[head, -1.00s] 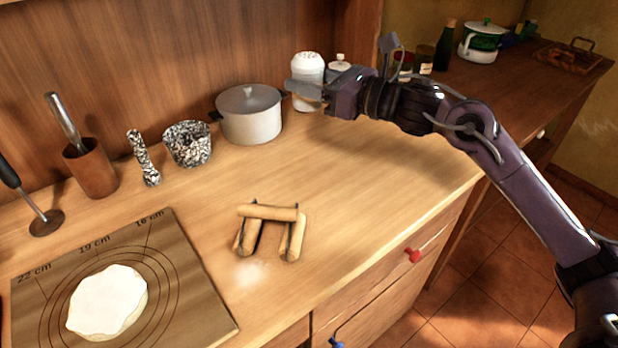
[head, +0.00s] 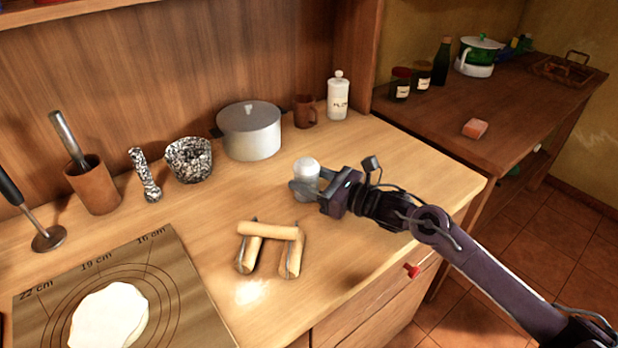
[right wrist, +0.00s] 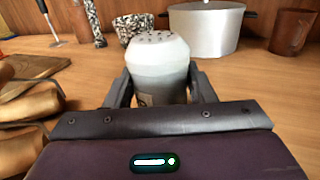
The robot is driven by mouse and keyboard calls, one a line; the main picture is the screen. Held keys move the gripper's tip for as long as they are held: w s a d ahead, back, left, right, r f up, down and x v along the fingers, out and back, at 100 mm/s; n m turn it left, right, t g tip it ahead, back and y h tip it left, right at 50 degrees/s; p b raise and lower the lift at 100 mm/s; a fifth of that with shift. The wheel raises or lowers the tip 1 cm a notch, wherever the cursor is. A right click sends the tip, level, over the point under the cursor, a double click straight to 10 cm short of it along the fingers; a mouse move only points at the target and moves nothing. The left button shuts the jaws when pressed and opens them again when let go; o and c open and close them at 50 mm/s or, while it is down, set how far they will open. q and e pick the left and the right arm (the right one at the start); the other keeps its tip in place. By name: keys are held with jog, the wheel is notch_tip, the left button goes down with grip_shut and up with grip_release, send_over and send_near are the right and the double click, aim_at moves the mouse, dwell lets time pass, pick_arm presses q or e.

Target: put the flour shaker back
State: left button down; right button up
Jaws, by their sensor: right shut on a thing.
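The flour shaker (head: 306,172) is a white, round-shouldered container with a pierced top. My right gripper (head: 307,190) is shut around its body, with one finger on each side. The right wrist view shows the shaker (right wrist: 158,68) upright between the two fingers (right wrist: 160,92). It is low over the counter, right of the pot and behind the rolling pin. Its base is hidden, so I cannot tell whether it touches the wood. My left gripper is not in view.
The lidded pot (head: 250,133), brown mug (head: 306,112) and white flour jar (head: 338,100) line the back. Dough (head: 108,318) lies on the marked board (head: 190,300). Counter right of the jar is bare.

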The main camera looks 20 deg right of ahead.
jog(key=shift+f, duration=0.15)
jog(key=shift+f+b, duration=0.15)
jog(key=shift+b, duration=0.15)
jog(key=o, duration=1)
jog(key=shift+o, duration=0.2)
